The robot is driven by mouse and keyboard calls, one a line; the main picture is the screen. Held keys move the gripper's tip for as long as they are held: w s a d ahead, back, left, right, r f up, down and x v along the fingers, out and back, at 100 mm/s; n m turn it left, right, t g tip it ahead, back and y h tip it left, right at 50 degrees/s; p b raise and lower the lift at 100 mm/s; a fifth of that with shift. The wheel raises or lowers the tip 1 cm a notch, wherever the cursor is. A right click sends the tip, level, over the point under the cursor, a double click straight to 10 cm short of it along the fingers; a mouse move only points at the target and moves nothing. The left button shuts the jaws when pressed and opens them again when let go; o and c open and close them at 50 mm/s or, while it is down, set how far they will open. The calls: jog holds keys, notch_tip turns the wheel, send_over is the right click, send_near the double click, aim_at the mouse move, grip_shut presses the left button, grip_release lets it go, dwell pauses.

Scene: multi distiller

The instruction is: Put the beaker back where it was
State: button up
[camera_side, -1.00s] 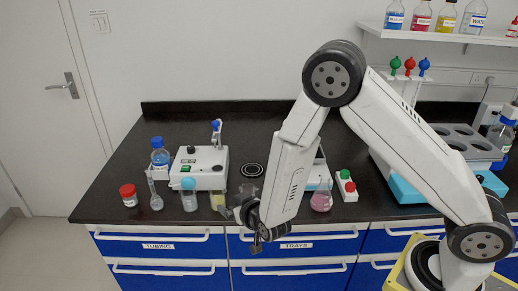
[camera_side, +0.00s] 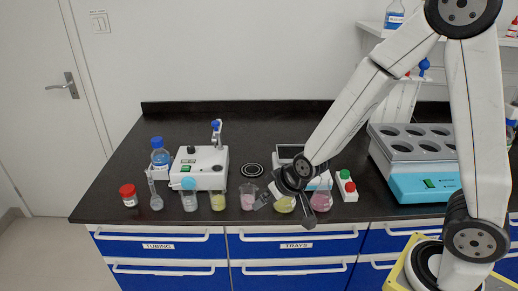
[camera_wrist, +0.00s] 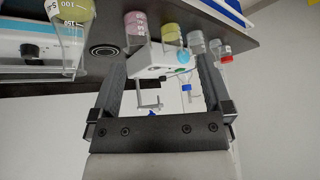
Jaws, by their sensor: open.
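A small beaker of pink liquid (camera_side: 248,202) stands upright near the bench's front edge. A beaker of yellow liquid (camera_side: 218,202) stands to its left. My gripper (camera_side: 267,194) is open, just right of the pink beaker and left of a flask of yellow liquid (camera_side: 284,205). The wrist view shows the open fingers (camera_wrist: 160,68) with nothing held between them. The pink beaker (camera_wrist: 136,25) and yellow beaker (camera_wrist: 171,35) show beyond the fingers there. The wrist partly covers the yellow flask in the side view.
A flask of pink liquid (camera_side: 321,202) and a red-green button box (camera_side: 346,186) stand to the right. A blue-capped jar (camera_side: 189,200), a small flask (camera_side: 155,200) and a red-capped jar (camera_side: 129,196) stand left. A white device (camera_side: 199,165) is behind them. The back bench has free room.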

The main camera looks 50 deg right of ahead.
jog(key=s+d+r+g, duration=0.2)
jog(key=s+d+g, duration=0.2)
jog(key=s, duration=0.6)
jog(key=shift+d+r+n, duration=0.15)
jog(key=shift+r+n, duration=0.15)
jog(key=shift+r, duration=0.1)
dwell(0.5)
